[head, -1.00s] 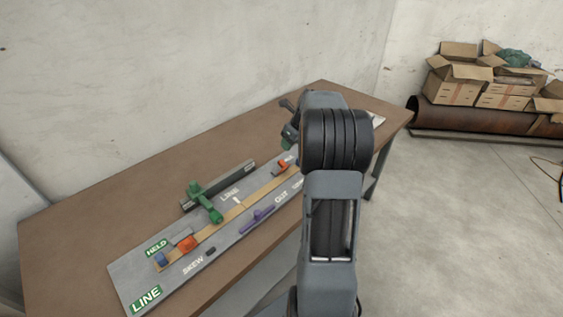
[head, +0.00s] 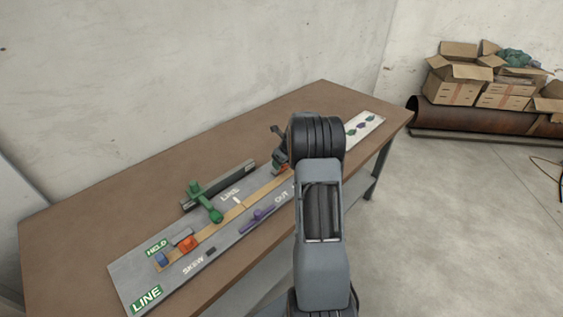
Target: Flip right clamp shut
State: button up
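The grey board (head: 130,280) lies on the table with a wooden strip (head: 217,228) along it. The left orange clamp (head: 187,243) sits on the strip near its left end, with a grey plate beside it. The right clamp shows only as a small orange patch (head: 284,169) toward the strip's far end; its lever position is hidden by my wrist. My gripper (head: 279,166) is down close over the right clamp, mostly hidden behind my arm. Its fingers are too small and covered to read, and I cannot tell whether it touches the clamp.
A green-handled tool (head: 204,201) crosses the strip beside a dark bar (head: 228,182). A purple piece (head: 257,220) and a blue block (head: 162,259) lie on the board. A white card (head: 367,124) with coloured shapes lies at the table's right end.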

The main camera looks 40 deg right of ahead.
aim_at(289, 177)
grip_shut()
jog(key=t+b, duration=0.1)
jog(key=b, duration=0.2)
jog(key=f+b, duration=0.1)
jog(key=b, duration=0.2)
jog(key=shift+s+d+f+t, duration=0.1)
jog(key=shift+s+d+t, duration=0.05)
jog(key=shift+s+t, duration=0.25)
jog(key=t+b, duration=0.1)
jog(key=b, duration=0.2)
jog(key=s+t+b, duration=0.1)
jog(key=b, duration=0.3)
jog(key=shift+d+f+y, duration=0.1)
jog(key=shift+f+y, duration=0.2)
jog(key=shift+y, duration=0.1)
jog(key=s+t+b, duration=0.1)
jog(key=t+b, duration=0.1)
jog(key=b, duration=0.4)
jog(key=s+t+b, duration=0.1)
jog(key=t+b, duration=0.2)
jog(key=b, duration=0.4)
jog(key=shift+d+f+y, duration=0.1)
jog(key=shift+f+y, duration=0.1)
jog(key=shift+y, duration=0.2)
jog(key=t+b, duration=0.1)
jog(key=b, duration=0.2)
jog(key=shift+s+r, duration=0.1)
jog(key=shift+s, duration=0.05)
jog(key=shift+t, duration=0.3)
jog(key=shift+r, duration=0.1)
